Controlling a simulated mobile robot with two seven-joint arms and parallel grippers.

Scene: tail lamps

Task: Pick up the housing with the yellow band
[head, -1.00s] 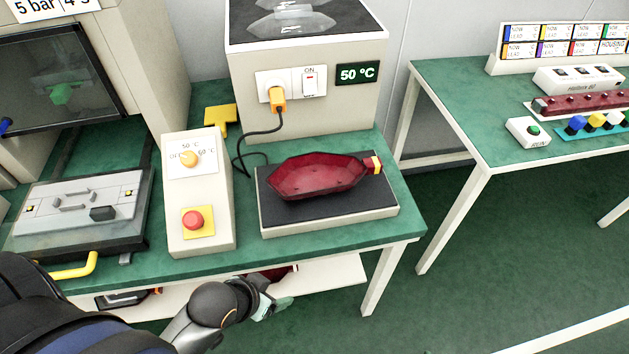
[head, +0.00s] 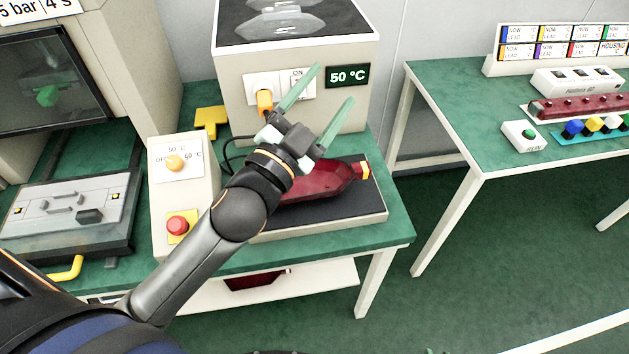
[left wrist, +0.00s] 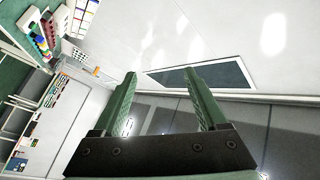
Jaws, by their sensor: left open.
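The red housing (head: 318,188) lies on the dark plate on top of the green table in the head view. A yellow band (head: 365,170) shows at its right end. My left gripper (head: 328,88) is above and behind the housing, its two green fingers spread and pointing up and to the right. It is open and empty. My left forearm hides the left part of the housing. In the left wrist view the open fingers (left wrist: 160,92) point toward the wall and ceiling, and the housing is not seen there. My right gripper is not in view.
A heater box (head: 300,50) with a 50 °C display stands right behind the housing. A control box (head: 183,190) with a red button stands to its left. Another red part (head: 255,281) lies on the shelf below. A second green table (head: 460,100) stands at right.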

